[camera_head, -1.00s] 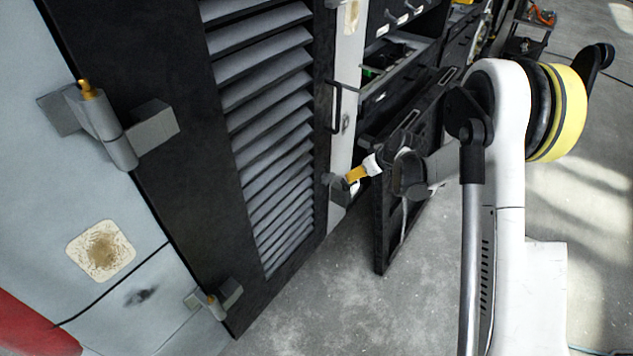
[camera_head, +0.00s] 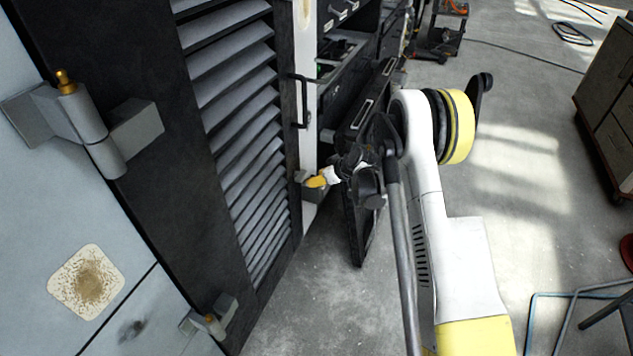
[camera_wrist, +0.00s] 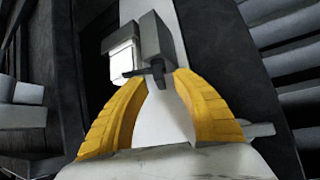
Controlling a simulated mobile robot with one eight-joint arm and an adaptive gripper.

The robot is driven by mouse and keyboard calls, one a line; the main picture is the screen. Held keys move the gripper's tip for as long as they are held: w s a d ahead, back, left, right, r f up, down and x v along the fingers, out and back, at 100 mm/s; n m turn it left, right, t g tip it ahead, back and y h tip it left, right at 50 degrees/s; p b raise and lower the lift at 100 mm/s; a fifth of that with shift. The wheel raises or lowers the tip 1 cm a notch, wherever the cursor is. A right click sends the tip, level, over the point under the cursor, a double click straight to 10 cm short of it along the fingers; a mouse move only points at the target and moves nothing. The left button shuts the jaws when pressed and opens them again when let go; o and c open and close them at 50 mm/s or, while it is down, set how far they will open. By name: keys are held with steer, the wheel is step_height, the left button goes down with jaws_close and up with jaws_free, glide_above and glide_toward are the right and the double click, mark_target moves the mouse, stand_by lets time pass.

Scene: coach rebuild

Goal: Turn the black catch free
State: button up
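The black catch (camera_wrist: 156,74) is a small dark piece at the lower end of a grey block (camera_wrist: 161,40) in the wrist view. My gripper (camera_wrist: 160,80) has its two yellow fingers apart, with the tips on either side of the dark piece. A pale gap shows between the catch and the right finger, so I see no firm grip. In the head view my gripper (camera_head: 308,182) is at the grey catch block (camera_head: 301,176) on the louvred door's right edge. The fingers hide part of the catch there.
The dark louvred door (camera_head: 120,210) has a black handle (camera_head: 302,100) above the catch and grey hinges (camera_head: 85,125) at left. A dark open panel (camera_head: 360,215) stands close behind my gripper. Open floor (camera_head: 510,190) lies to the right.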

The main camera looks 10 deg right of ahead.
jaws_close()
steer(key=shift+a, duration=0.1)
steer(key=shift+a+m+t+h, duration=0.1)
steer(key=shift+m+t+h, duration=0.2)
steer(key=shift+m+h, duration=0.65)
steer(key=shift+m+t+h, duration=0.3)
steer(key=shift+m+h, duration=0.45)
steer(key=shift+m, duration=0.5)
jaws_free()
